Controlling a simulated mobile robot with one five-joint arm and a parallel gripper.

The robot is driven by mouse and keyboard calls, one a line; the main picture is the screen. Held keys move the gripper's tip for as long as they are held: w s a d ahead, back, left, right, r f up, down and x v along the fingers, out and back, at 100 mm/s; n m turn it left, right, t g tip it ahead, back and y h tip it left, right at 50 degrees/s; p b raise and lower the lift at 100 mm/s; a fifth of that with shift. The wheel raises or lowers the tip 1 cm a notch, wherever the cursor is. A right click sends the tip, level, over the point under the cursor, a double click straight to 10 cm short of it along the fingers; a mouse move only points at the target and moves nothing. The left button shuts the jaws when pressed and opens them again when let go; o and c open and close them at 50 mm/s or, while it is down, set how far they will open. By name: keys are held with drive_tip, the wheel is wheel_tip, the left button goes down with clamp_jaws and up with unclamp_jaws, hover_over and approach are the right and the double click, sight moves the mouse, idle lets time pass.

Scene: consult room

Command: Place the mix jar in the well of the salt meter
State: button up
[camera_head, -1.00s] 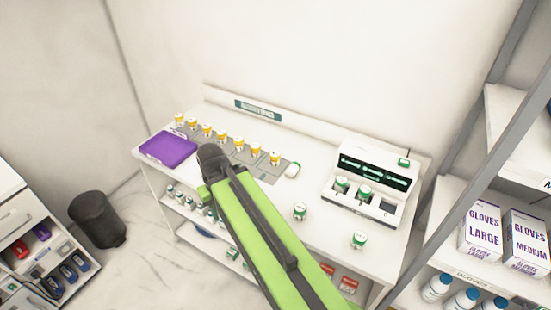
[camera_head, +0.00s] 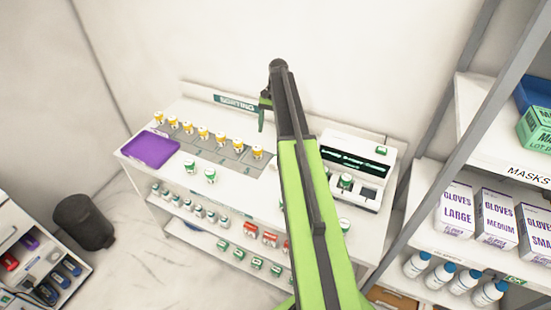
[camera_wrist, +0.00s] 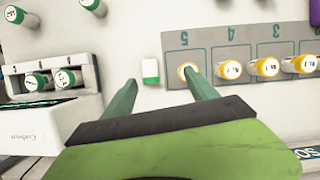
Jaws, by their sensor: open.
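The salt meter (camera_head: 381,202) is a white device with a dark, green-lettered display at the table's right; it shows at the left of the wrist view (camera_wrist: 82,112). A green-lidded jar (camera_head: 346,182) stands in it; the wrist view shows two jars, (camera_wrist: 36,81) and (camera_wrist: 66,79), side by side there. Other green-lidded jars stand loose at the table's front, one (camera_head: 344,225) before the meter and two (camera_head: 190,167) (camera_head: 210,175) further left. I cannot tell which is the mix jar. My gripper (camera_head: 264,112) is open and empty, raised over the table's back; its fingers (camera_wrist: 163,90) are apart.
Several yellow-lidded jars (camera_head: 219,140) stand on a grey numbered strip along the table's back. A purple tray (camera_head: 151,150) lies at left. A small white-and-green block (camera_wrist: 150,72) lies beside the strip. A shelf with glove boxes (camera_head: 457,207) stands at right.

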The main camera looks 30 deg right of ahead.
drive_tip(key=d+r+m, duration=0.1)
drive_tip(key=d+m, duration=0.1)
drive_tip(key=d, duration=0.5)
drive_tip(key=b, duration=1.1)
approach(276, 162)
drive_tip(key=shift+y, duration=0.3)
drive_tip(key=f, duration=0.1)
drive_tip(key=w+d+f, duration=0.1)
drive_tip(key=f, duration=0.3)
drive_tip(key=shift+w+d, duration=0.2)
drive_tip(key=shift+w, duration=0.05)
drive_tip(key=b+x, duration=0.5)
drive_tip(key=shift+f, duration=0.2)
drive_tip(key=shift+r, duration=0.2)
clamp_jaws()
